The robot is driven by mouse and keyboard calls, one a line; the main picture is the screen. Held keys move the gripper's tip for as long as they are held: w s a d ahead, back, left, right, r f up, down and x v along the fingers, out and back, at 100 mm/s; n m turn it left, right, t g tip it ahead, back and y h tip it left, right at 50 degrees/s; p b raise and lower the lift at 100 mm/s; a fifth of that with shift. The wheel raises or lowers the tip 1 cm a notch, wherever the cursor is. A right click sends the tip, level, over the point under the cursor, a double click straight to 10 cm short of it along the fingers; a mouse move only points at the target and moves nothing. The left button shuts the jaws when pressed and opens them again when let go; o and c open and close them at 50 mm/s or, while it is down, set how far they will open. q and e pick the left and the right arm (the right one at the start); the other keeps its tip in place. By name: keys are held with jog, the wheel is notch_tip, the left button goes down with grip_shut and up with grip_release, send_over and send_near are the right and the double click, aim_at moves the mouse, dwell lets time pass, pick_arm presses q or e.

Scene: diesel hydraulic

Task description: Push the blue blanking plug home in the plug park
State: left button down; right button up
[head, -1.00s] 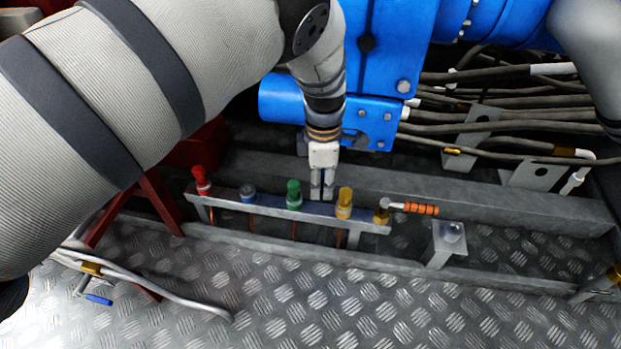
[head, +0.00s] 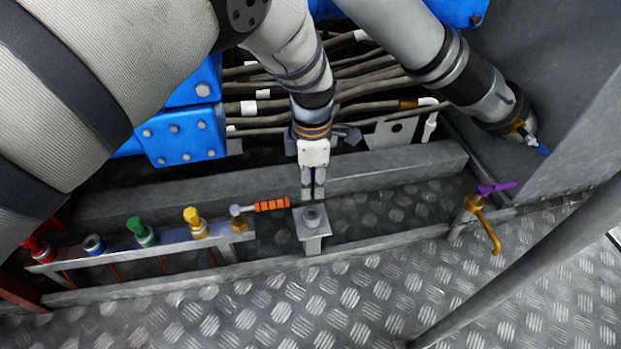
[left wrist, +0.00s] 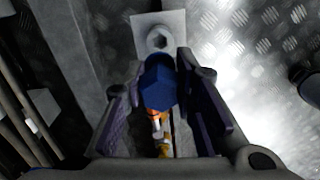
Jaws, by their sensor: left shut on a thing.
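My left gripper (head: 312,196) points down just above and behind a small grey bracket with a hex fitting (head: 313,216). In the left wrist view, its fingers (left wrist: 160,95) are shut on the blue blanking plug (left wrist: 158,84), which shows a hexagonal blue head. In the head view the plug is too hidden to make out. The plug park (head: 170,249) is a grey rail at lower left. It carries red, green and yellow plugs. Between the red and green plugs is a low blue-ringed place (head: 94,244) with no tall knob. My gripper is apart from it, well to the right.
A grey beam (head: 400,168) and dark cables run behind. A purple-handled yellow tap (head: 480,205) is at right. Open tread plate (head: 330,300) lies in front.

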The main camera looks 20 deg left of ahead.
aim_at(312, 196)
pick_arm(q)
jog(key=shift+f+b, duration=1.1)
jog(key=shift+f, duration=1.55)
jog(key=shift+f+b, duration=0.55)
jog(key=shift+f, duration=0.9)
jog(key=c, duration=1.2)
grip_release()
